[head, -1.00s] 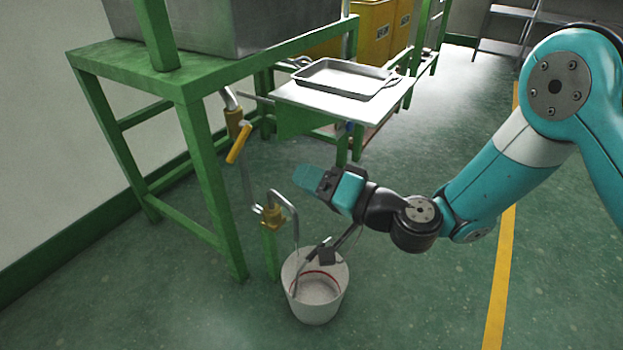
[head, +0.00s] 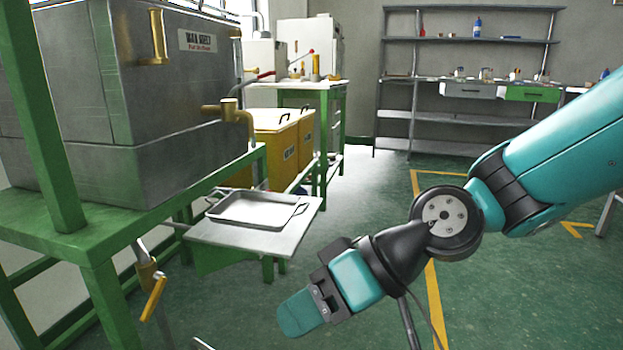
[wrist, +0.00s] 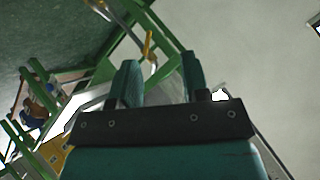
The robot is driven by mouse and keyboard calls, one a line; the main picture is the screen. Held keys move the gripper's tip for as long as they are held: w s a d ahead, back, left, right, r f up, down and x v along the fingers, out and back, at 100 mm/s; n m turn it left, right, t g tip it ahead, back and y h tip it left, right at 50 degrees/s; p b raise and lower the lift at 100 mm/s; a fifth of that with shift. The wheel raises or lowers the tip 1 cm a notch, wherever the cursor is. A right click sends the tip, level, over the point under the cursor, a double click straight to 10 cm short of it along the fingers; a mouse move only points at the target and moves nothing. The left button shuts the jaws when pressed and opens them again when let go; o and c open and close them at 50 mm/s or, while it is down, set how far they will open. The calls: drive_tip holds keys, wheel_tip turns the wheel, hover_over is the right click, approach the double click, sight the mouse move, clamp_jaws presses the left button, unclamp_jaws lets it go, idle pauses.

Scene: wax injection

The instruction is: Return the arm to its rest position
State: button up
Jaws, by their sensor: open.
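My arm reaches in from the right in the head view, teal with black joints. My gripper (head: 298,314) is in the lower middle of that view, pointing down to the left. It is in front of the metal tray (head: 255,211) and apart from it. In the wrist view my gripper (wrist: 160,82) shows two teal fingers standing apart with nothing between them. Beyond them are green frame bars and a yellow valve handle.
The grey wax tank (head: 165,110) stands on a green frame at left, with a brass tap (head: 232,110). A yellow valve handle (head: 153,298) hangs below. The tray rests on a side table (head: 230,238). Yellow bins (head: 277,145) and shelves (head: 470,95) stand behind. Green floor at right is open.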

drive_tip(key=s+d+r+m+h+p, duration=0.1)
drive_tip(key=s+d+r+h+p, duration=0.2)
drive_tip(key=d, duration=0.5)
drive_tip(key=s+d+r+m+h+p, duration=0.2)
drive_tip(key=s+d+r+h, duration=0.1)
drive_tip(key=s+d, duration=0.4)
wheel_tip(320, 180, up, 36)
drive_tip(key=w+p, duration=0.1)
drive_tip(key=p, duration=3.4)
drive_tip(key=shift+w+d+p, duration=0.2)
drive_tip(key=shift+w+p, duration=0.05)
drive_tip(key=shift+p, duration=0.1)
drive_tip(key=shift+r, duration=0.1)
drive_tip(key=shift+a, duration=0.1)
